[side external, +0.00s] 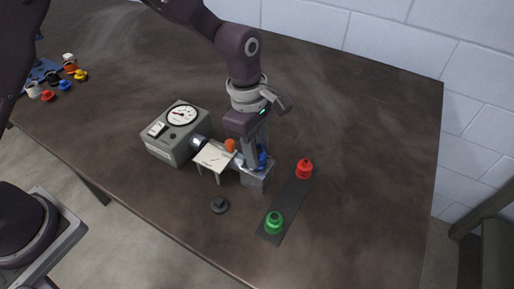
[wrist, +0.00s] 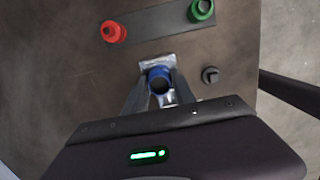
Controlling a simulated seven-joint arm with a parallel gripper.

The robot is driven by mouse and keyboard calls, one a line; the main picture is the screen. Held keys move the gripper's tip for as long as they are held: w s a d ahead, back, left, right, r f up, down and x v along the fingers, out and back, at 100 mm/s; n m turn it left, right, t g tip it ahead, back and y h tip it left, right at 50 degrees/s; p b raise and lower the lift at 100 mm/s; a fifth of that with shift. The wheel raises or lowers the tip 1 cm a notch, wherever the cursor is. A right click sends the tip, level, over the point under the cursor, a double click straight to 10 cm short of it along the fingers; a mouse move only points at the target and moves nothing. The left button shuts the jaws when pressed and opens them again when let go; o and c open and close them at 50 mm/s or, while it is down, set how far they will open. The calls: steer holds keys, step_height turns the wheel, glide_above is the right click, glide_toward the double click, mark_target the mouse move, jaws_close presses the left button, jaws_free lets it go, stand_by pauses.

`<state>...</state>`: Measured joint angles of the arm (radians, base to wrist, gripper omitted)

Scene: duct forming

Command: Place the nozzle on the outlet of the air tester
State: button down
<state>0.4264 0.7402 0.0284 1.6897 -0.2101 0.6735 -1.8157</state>
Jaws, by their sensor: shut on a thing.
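The air tester (side external: 170,142) is a grey box with a round white dial, left of my gripper in the side view. Its outlet looks like the short metallic cylinder (side external: 199,143) on its right face. My gripper (side external: 256,160) points down and is shut on a blue round piece (side external: 263,158), apparently the nozzle. In the wrist view, the blue piece (wrist: 160,78) shows an open, dark centre between the fingers (wrist: 158,90). A silver block (side external: 258,178) is directly beneath it; I cannot tell whether they touch. The fingers partly hide the piece.
A dark strip (side external: 290,205) holds a red piece (side external: 304,169) and a green piece (side external: 274,222). A dark knob (side external: 219,205) lies in front. The table's right side is clear.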

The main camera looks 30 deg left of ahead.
steer(key=c, duration=1)
jaws_free()
steer(key=shift+f, duration=0.15)
steer(key=shift+c, duration=0.2)
step_height(320, 180, up, 12)
steer(key=a, duration=0.2)
steer(key=s+a+r+m+t, duration=0.2)
steer(key=s+a+r+m, duration=0.5)
steer(key=s+a+r, duration=0.25)
steer(key=s+a+m+t, duration=0.1)
steer(key=s+a+m, duration=0.3)
steer(key=s, duration=0.3)
steer(key=s+a+m+t+y, duration=0.1)
steer(key=s+a+m+t, duration=0.1)
steer(key=s+a+m, duration=0.2)
steer(key=s+m, duration=0.3)
steer(key=shift+f+t, duration=0.3)
steer(key=shift+f, duration=0.1)
steer(key=shift+a, duration=0.1)
